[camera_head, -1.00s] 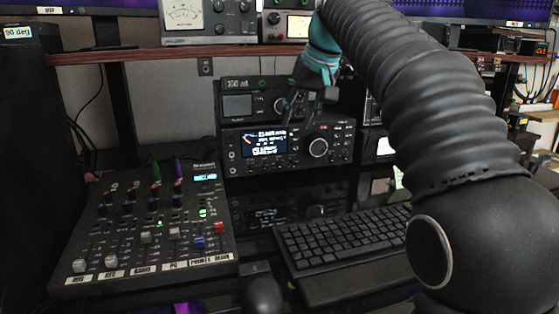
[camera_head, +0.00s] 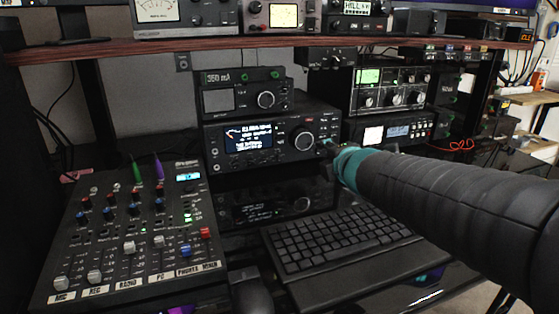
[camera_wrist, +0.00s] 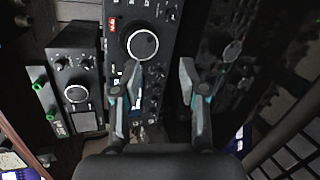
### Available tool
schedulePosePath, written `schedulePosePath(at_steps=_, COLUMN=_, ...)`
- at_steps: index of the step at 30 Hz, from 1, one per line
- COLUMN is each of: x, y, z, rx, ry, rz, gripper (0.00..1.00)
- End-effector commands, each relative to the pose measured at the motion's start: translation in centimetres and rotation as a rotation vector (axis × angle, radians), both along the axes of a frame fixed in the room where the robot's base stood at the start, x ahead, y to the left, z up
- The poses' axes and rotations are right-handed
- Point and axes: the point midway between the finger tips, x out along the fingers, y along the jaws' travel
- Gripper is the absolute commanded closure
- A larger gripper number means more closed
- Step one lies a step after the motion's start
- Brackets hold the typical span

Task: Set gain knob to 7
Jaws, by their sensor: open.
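A black radio transceiver (camera_head: 245,140) with a lit screen and a large round knob (camera_head: 304,141) stands in the middle of the head view. In the wrist view that large knob (camera_wrist: 142,44) shows turned sideways, ahead of my left finger. A box on top (camera_head: 245,95) has its own round knob (camera_head: 265,99). To the right is a unit with a green-lit meter and several knobs (camera_head: 393,98). I cannot read which knob is labelled gain. My gripper (camera_head: 330,150) is beside the transceiver's right end. In the wrist view its two fingers (camera_wrist: 160,80) are apart with nothing between them.
A mixer (camera_head: 135,240) with faders and small knobs lies at left. A keyboard (camera_head: 335,240) lies below the transceiver. A wooden shelf (camera_head: 110,50) with meters runs overhead.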

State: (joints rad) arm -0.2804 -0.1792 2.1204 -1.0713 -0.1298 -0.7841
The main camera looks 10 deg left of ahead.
Motion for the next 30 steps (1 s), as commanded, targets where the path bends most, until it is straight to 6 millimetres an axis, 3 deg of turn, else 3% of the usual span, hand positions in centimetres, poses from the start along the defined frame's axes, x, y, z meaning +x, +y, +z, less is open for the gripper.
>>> schedulePosePath(at_steps=3, x=-2.9, y=3.5, z=-2.9, rx=-0.124, ry=-0.068, rz=0.247, gripper=0.57)
schedulePosePath(at_steps=5, x=-4.3, y=5.1, z=-3.3, rx=-0.165, ry=-0.113, rz=0.355, gripper=0.57)
schedulePosePath(at_steps=9, x=-6.3, y=7.5, z=-2.6, rx=-0.217, ry=-0.217, rz=0.519, gripper=0.57)
schedulePosePath(at_steps=12, x=-6.8, y=8.2, z=-2.2, rx=-0.230, ry=-0.262, rz=0.566, gripper=0.57)
schedulePosePath(at_steps=20, x=-5.3, y=9.7, z=-2.8, rx=-0.245, ry=-0.270, rz=0.566, gripper=0.57)
schedulePosePath(at_steps=30, x=-1.3, y=14.4, z=-4.2, rx=-0.244, ry=-0.268, rz=0.564, gripper=0.57)
